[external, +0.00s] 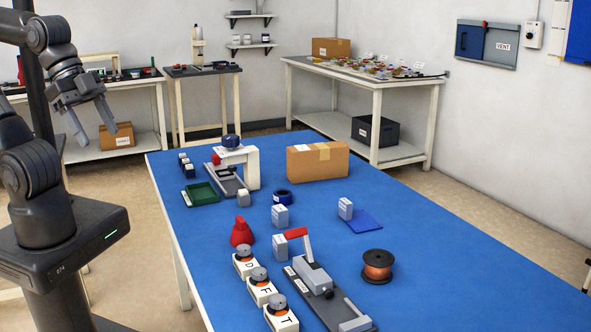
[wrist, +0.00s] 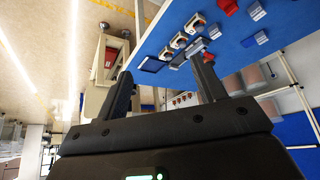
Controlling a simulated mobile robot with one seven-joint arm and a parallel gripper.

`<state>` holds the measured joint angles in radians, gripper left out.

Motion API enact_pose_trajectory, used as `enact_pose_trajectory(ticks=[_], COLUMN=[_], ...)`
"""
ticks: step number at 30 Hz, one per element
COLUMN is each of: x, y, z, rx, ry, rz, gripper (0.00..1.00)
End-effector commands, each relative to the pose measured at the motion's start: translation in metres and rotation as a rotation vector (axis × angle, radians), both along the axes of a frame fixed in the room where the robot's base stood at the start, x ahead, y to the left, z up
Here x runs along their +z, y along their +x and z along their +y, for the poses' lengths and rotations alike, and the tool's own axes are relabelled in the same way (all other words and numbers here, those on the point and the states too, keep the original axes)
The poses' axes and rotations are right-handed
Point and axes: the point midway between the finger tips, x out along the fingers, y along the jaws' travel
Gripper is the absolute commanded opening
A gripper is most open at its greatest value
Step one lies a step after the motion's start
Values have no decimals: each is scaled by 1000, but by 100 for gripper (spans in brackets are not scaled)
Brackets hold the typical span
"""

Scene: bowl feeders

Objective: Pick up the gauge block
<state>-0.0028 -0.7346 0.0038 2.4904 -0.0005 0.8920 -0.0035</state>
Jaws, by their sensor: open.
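Several small grey blocks with white labels stand on the blue table in the external view: one in the middle (external: 280,216), one just nearer the camera (external: 280,245), one by the blue mat (external: 345,208) and a smaller one (external: 243,198) near the green tray. I cannot tell which is the gauge block. My gripper (external: 98,137) is raised left of the table, away from all of them, open and empty. In the wrist view my gripper's fingers (wrist: 161,66) are spread apart with nothing held, and two grey blocks (wrist: 257,11) (wrist: 262,38) show at upper right.
A cardboard box (external: 318,162) and a white-arched press (external: 250,168) stand farther back. The table's right side is clear.

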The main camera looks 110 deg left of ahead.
Motion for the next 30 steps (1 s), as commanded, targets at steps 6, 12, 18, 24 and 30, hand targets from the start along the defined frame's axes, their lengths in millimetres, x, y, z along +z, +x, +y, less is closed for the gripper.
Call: enact_pose_trajectory(ticks=[6, 12, 18, 24, 30], x=[8, 7, -5, -31, -68], y=[52, 117, 181, 238, 288], z=[19, 52, 95, 145, 202], rx=[83, 196, 313, 428, 537], ry=[-38, -72, -90, -88, -67], rz=[-5, -23, -42, -64, -86], gripper=[64, 64, 64, 64, 64])
